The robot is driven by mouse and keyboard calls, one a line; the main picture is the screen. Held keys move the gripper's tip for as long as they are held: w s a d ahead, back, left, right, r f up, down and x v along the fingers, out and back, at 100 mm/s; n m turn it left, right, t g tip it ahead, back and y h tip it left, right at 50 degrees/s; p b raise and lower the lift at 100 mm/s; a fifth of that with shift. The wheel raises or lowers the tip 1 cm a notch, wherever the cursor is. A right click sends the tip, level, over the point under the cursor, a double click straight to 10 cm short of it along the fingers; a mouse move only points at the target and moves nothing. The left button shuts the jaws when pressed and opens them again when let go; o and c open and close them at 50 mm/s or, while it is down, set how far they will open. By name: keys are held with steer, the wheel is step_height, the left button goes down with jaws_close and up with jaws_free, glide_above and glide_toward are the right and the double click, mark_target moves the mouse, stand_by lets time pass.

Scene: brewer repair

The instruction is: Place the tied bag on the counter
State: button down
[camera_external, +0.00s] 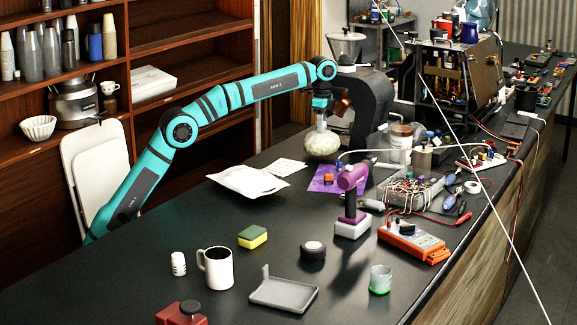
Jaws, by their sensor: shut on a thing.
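The tied bag (322,144) is a round, pale bag with a narrow gathered neck at its top. It hangs upright below my gripper (321,113), which points down and is shut on the neck. My teal arm reaches in from the left. The bag is over the far part of the black counter (205,222), in front of the dark grinder. I cannot tell whether its underside touches the counter. The fingertips are small and partly dark in this view.
A flat white pouch (247,181) and white papers (285,167) lie left of the bag. A purple sheet (323,180) and a purple tool (351,190) are nearer. The grinder (368,108) stands close behind. The counter's left front is mostly clear.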

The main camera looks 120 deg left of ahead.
steer(key=shift+f, duration=0.85)
steer(key=shift+f, duration=0.15)
steer(key=c, duration=1.1)
jaws_free()
steer(key=shift+o, duration=0.2)
step_height(320, 180, up, 8)
steer(key=shift+f, duration=0.25)
steer(key=shift+r, duration=0.15)
